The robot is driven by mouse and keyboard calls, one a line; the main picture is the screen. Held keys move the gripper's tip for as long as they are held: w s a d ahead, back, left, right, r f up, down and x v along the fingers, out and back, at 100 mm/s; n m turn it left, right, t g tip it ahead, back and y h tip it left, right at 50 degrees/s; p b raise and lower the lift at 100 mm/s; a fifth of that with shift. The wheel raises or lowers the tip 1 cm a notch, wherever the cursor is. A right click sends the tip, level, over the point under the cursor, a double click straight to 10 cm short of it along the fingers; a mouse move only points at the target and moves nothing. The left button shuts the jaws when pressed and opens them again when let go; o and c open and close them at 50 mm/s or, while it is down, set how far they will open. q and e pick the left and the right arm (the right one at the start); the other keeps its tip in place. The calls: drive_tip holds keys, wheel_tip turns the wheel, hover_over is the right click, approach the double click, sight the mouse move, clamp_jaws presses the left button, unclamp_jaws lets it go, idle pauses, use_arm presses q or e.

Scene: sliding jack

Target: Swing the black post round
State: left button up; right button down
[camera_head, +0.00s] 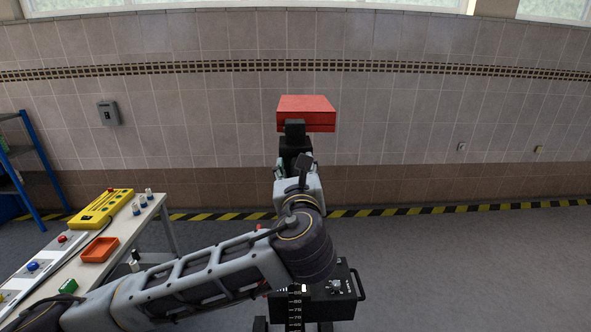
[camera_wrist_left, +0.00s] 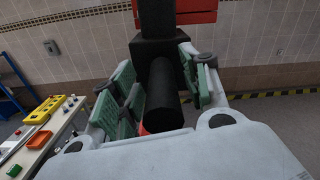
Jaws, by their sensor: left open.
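The black post (camera_wrist_left: 157,18) rises in front of a red box (camera_head: 306,112) in the left wrist view, with a square black block (camera_wrist_left: 152,48) below it. A thick black cylinder (camera_wrist_left: 165,98) juts from the block towards the wrist camera. My left gripper (camera_wrist_left: 160,72) is open, with its green-padded fingers on either side of the cylinder. I cannot tell whether either pad touches it. In the head view, the black parts (camera_head: 294,130) show just below the red box, beyond my left gripper (camera_head: 294,160), and my arm hides much of what is below.
A white table (camera_head: 148,213) at the left holds a yellow control box (camera_head: 101,208), an orange tray (camera_head: 99,250) and several small parts. A black wheeled unit (camera_head: 343,290) stands below my arm. A tiled wall closes the back; the floor at the right is clear.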

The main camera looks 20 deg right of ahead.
use_arm(q)
drive_tip(key=shift+s, duration=0.65)
drive_tip(key=v, duration=1)
drive_tip(key=shift+a, duration=0.15)
drive_tip(key=shift+s, duration=0.1)
